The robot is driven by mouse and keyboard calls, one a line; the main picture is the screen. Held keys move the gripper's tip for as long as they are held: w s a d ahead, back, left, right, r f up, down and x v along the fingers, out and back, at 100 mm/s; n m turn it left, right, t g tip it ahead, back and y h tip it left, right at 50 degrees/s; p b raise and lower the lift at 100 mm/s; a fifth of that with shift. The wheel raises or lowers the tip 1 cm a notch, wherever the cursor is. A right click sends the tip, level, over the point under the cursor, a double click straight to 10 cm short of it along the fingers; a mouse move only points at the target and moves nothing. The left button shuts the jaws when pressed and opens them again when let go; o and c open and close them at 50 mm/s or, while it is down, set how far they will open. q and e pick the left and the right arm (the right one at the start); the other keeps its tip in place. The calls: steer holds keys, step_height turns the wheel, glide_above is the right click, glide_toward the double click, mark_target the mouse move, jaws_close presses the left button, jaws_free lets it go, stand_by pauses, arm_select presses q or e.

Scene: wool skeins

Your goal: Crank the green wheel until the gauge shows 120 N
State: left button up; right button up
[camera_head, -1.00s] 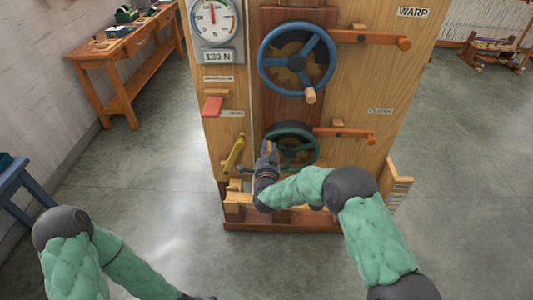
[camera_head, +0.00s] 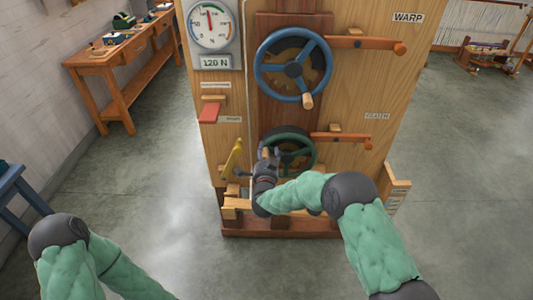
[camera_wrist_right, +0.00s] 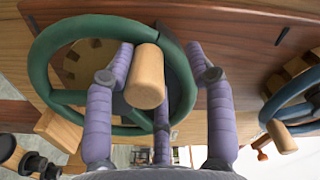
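The green wheel (camera_head: 309,140) is low on the wooden cabinet front, and it fills the left of the right wrist view (camera_wrist_right: 45,72). Its wooden crank knob (camera_wrist_right: 147,77) stands between the purple fingers of my right gripper (camera_wrist_right: 160,55). A gap shows between the knob and the right-hand finger, so the gripper is open around the knob. In the head view my right gripper (camera_head: 266,157) is at the wheel's left side and covers part of it. The gauge (camera_head: 210,26) has its needle slightly left of vertical; the display (camera_head: 215,62) reads 120 N. My left gripper is out of view.
A blue wheel (camera_head: 326,66) with a wooden knob is above the green one. Orange-knobbed levers (camera_head: 390,47) stick out to the right. A yellow lever (camera_head: 233,158) and a red tab (camera_head: 209,113) are at the left. Floor around the cabinet is clear.

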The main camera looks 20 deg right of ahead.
steer(key=v, duration=1.2)
